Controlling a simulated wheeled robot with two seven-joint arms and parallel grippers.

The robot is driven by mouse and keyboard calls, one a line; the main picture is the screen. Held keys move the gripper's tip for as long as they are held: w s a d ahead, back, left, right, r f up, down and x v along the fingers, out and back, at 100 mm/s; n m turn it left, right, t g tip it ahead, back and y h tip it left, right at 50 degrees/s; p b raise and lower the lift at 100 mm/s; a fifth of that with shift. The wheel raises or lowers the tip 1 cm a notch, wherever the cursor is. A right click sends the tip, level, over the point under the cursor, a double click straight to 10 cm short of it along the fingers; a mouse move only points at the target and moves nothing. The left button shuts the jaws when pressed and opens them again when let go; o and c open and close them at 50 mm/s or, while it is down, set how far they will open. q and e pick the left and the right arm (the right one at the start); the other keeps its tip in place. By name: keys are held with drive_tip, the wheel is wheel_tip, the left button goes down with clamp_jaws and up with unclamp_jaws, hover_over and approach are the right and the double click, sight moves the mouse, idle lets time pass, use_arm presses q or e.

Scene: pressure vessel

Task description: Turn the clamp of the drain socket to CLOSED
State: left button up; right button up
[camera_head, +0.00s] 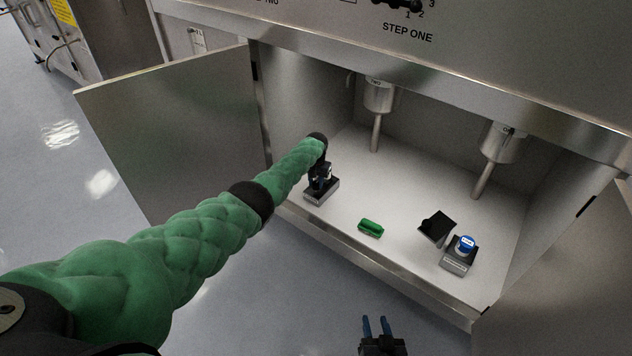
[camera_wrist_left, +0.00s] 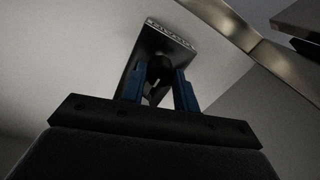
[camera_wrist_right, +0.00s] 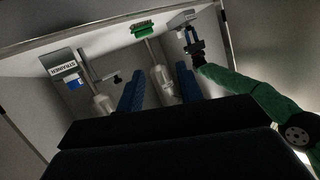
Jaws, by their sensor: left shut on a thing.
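Two metal sockets with downward pipes, one left (camera_head: 378,96) and one right (camera_head: 502,143), hang from the cabinet ceiling in the head view. I cannot tell which is the drain socket, and no clamp position is readable. My left gripper (camera_head: 322,176) is low at the cabinet's left side, at a small labelled block (camera_head: 318,196). In the left wrist view its blue fingers (camera_wrist_left: 159,88) are shut on a dark round part (camera_wrist_left: 160,70) at the block (camera_wrist_left: 155,42). My right gripper (camera_head: 376,327) is open and empty in front of the cabinet; its fingers (camera_wrist_right: 159,88) are apart.
A green piece (camera_head: 370,228) lies on the cabinet floor (camera_head: 400,190). To its right are a tilted black piece (camera_head: 436,227) and a block (camera_head: 458,263) with a blue-topped item (camera_head: 465,244). The open left door (camera_head: 175,130) stands beside my left arm.

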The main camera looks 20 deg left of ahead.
sight(316, 183)
use_arm(q)
drive_tip(key=o, duration=1)
drive_tip(key=shift+r, duration=0.1)
drive_tip(key=shift+r, duration=0.1)
wheel_tip(316, 183, up, 2)
drive_tip(key=shift+r+p, duration=0.2)
drive_tip(key=shift+p, duration=0.5)
wheel_tip(316, 183, up, 3)
drive_tip(key=shift+f+p, duration=0.1)
drive_tip(key=shift+p, duration=0.4)
drive_tip(key=shift+r, duration=1.1)
use_arm(e)
drive_tip(key=s+d+f+g+h, duration=0.1)
drive_tip(key=s+f+g, duration=0.5)
drive_tip(key=s+f, duration=0.5)
drive_tip(key=shift+s+d+f, duration=0.2)
drive_tip(key=shift+f, duration=1.15)
